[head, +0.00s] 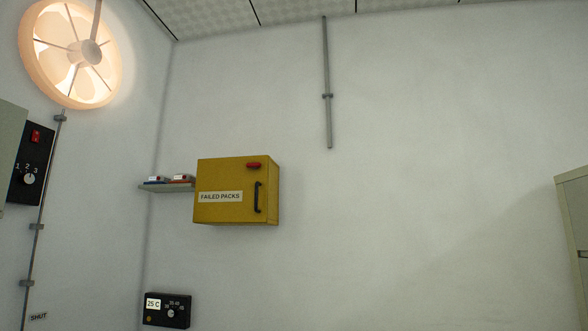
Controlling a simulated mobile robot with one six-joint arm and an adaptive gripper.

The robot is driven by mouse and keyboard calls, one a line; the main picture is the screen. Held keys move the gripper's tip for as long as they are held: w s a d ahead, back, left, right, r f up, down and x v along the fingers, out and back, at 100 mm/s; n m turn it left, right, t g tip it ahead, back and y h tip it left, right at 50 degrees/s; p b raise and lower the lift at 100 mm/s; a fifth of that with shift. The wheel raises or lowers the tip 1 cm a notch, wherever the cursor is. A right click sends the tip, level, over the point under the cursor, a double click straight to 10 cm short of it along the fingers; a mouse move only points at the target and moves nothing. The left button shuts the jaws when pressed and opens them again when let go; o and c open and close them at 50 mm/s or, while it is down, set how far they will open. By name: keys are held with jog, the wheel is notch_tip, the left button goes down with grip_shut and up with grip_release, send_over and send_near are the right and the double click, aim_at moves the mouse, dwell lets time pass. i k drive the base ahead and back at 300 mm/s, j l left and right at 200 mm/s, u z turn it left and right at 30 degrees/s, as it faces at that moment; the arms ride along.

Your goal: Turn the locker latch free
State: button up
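The yellow locker (215,172) is mounted on the back wall, left of the middle in the head view. Its door faces me and looks shut. It bears a white label reading FAILED PACKS. The red latch (254,165) lies roughly level near the top right of the door. A dark upright handle (258,197) sits below the latch. My gripper is not in view, and no part of my arm shows near the locker.
A small shelf (160,188) with little packs adjoins the locker's left side. A black 25 C control box (167,310) is below. A dark switch panel (31,162) and round lit fan (73,53) are left. A cabinet (575,240) edges in right.

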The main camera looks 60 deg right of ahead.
aim_at(255, 165)
jog(key=z, duration=1.7)
jog(key=i+j, duration=0.25)
jog(key=i, duration=0.05)
